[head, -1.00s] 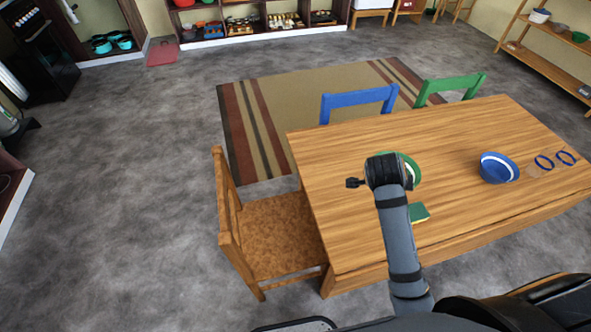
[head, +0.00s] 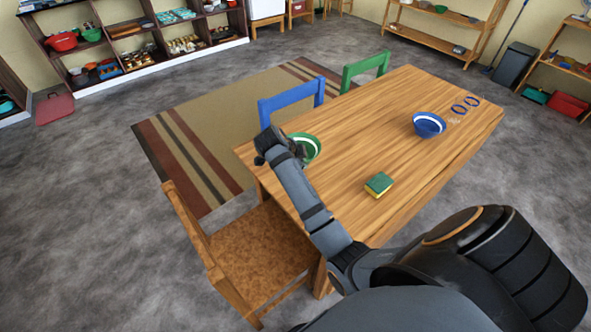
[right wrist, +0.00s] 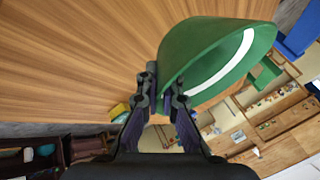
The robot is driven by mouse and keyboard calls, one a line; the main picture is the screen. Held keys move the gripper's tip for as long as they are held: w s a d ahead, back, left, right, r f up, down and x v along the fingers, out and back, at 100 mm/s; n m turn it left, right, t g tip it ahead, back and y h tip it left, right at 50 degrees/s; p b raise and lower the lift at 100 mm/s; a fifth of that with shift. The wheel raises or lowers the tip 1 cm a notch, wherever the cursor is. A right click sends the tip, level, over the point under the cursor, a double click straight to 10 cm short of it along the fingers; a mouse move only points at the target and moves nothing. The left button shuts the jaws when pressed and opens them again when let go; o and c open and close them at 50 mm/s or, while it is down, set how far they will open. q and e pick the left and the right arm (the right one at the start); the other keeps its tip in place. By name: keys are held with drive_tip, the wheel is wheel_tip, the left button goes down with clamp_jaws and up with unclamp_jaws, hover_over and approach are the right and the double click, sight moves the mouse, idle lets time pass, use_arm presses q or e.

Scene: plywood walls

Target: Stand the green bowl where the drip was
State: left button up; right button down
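The green bowl (head: 308,143), with a white band, is at the left end of the wooden table (head: 380,135), partly hidden by my right gripper (head: 270,148). In the right wrist view the bowl (right wrist: 222,42) looks tilted, and the gripper (right wrist: 164,88) has its fingers close on both sides of its rim. I cannot tell how far the bowl is above the table. A faint pale mark (head: 454,121) shows on the tabletop near the blue bowl; I cannot tell what it is. My left gripper is out of view.
A blue bowl (head: 428,125) and blue rings (head: 466,105) are toward the far right of the table. A green and yellow sponge (head: 379,185) lies nearer. Blue (head: 291,98), green (head: 366,70) and wooden (head: 240,260) chairs stand around. The middle of the tabletop is clear.

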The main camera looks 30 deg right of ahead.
drive_tip(key=w+f, duration=0.2)
drive_tip(key=shift+w+f, duration=0.15)
drive_tip(key=shift+f, duration=0.15)
drive_tip(key=f, duration=0.3)
drive_tip(key=shift+w+f+p, duration=0.2)
drive_tip(key=shift+f+p, duration=0.1)
drive_tip(key=shift+p, duration=0.05)
drive_tip(key=c, duration=1.5)
unclamp_jaws()
drive_tip(key=shift+f, duration=0.1)
